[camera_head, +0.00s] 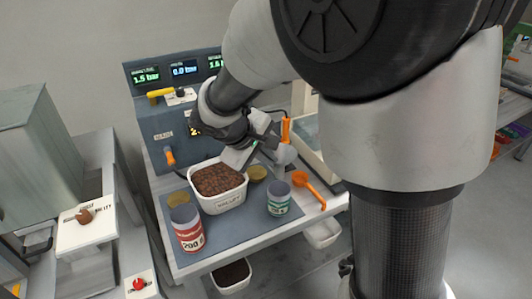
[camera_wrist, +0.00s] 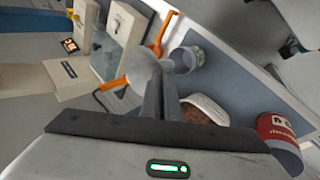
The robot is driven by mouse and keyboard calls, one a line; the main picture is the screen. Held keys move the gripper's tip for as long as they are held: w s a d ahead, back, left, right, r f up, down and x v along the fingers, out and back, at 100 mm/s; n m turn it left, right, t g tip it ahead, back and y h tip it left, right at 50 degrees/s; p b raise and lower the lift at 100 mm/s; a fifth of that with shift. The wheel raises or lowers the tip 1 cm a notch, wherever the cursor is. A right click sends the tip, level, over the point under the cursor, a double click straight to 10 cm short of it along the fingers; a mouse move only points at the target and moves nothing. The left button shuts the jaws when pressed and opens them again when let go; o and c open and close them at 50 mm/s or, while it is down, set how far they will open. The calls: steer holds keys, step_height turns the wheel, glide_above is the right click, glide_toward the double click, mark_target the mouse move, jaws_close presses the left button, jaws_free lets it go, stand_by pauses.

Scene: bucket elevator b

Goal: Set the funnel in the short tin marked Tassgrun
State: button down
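A pale grey funnel (camera_head: 284,155) is at the end of my gripper (camera_head: 268,147), above the counter and behind the short tin. In the wrist view the funnel (camera_wrist: 144,69) sits at the tips of my two dark fingers (camera_wrist: 163,92), which look closed on it. The short tin with a green label (camera_head: 279,200) stands upright on the mat, open at the top; its lettering is too small to read. It also shows in the wrist view (camera_wrist: 187,59), close to the funnel but apparently apart from it. The funnel is not in the tin.
A white tub of brown pellets (camera_head: 228,205) stands left of the short tin. A taller red tin (camera_head: 189,237) is at front left. An orange scoop (camera_head: 311,190) lies to the right. Gold lids (camera_head: 178,199) lie on the mat. A gauge panel (camera_head: 158,128) stands behind.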

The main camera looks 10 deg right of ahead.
step_height(320, 180, down, 11)
steer(key=b, duration=1.1)
steer(key=shift+f+b, duration=0.2)
steer(key=shift+b, duration=0.2)
steer(key=c, duration=1.9)
jaws_free()
steer(key=shift+c, duration=0.2)
steer(key=shift+r, duration=0.1)
step_height(320, 180, up, 8)
steer(key=p, duration=0.5)
steer(key=shift+p, duration=0.4)
